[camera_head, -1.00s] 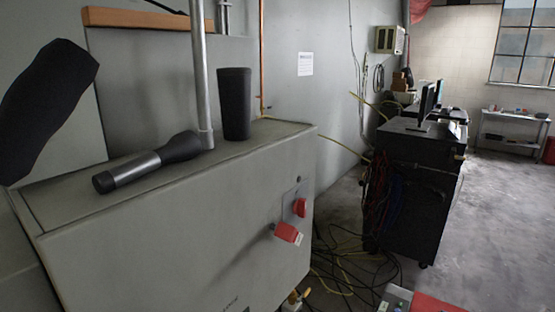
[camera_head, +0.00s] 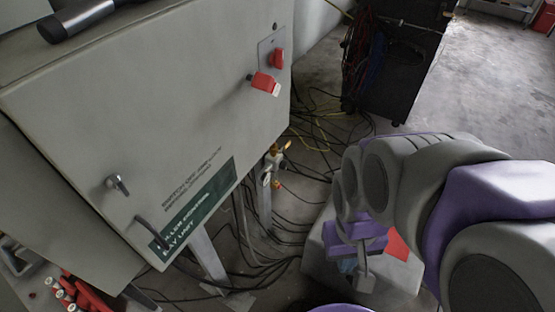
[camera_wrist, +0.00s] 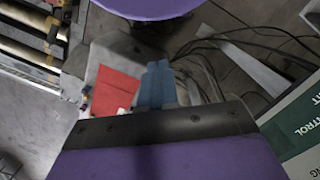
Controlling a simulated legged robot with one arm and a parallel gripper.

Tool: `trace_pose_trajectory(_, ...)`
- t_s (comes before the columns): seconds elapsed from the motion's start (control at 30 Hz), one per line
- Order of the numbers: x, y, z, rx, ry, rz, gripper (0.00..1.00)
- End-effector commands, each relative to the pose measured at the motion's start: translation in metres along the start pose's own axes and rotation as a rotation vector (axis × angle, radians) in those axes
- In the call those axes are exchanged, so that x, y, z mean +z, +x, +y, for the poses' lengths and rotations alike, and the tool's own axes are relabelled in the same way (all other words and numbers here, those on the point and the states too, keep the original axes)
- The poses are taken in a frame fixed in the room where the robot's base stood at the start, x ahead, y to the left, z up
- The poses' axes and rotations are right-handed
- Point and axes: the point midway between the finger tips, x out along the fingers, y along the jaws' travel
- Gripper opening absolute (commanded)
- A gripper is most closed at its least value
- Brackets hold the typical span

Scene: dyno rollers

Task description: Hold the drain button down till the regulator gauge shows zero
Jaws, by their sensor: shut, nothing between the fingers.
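No drain button or regulator gauge can be clearly made out. A small brass-and-grey fitting (camera_head: 268,168) sits below the right corner of the grey cabinet (camera_head: 150,110); its details are too small to read. My gripper (camera_head: 358,270) hangs low at the right of the head view, apart from the fitting and partly hidden by my arm. In the wrist view my gripper's blue fingers (camera_wrist: 157,72) are together with nothing between them. Below it is a grey box (camera_head: 325,262) with a red panel (camera_head: 398,245), which also shows in the wrist view (camera_wrist: 115,92).
The cabinet carries red switches (camera_head: 265,82) and a green label (camera_head: 200,215). Cables (camera_head: 300,190) lie loose on the floor around the cabinet's leg (camera_head: 205,255). A dark cart (camera_head: 395,60) stands behind. The floor at right back (camera_head: 485,80) is clear.

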Motion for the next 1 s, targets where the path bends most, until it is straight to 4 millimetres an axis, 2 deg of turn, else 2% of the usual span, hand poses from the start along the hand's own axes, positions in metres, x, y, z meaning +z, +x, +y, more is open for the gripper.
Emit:
trace_pose_trajectory(0.1, -0.038, 0.003, 0.008, 0.020, -0.007, 0.039, 0.00)
trace_pose_trajectory(0.47, -0.152, 0.022, 0.030, 0.070, -0.043, 0.178, 0.00)
trace_pose_trajectory(0.77, -0.242, 0.051, 0.045, 0.093, -0.084, 0.292, 0.00)
trace_pose_trajectory(1.0, -0.307, 0.083, 0.054, 0.101, -0.123, 0.383, 0.00)
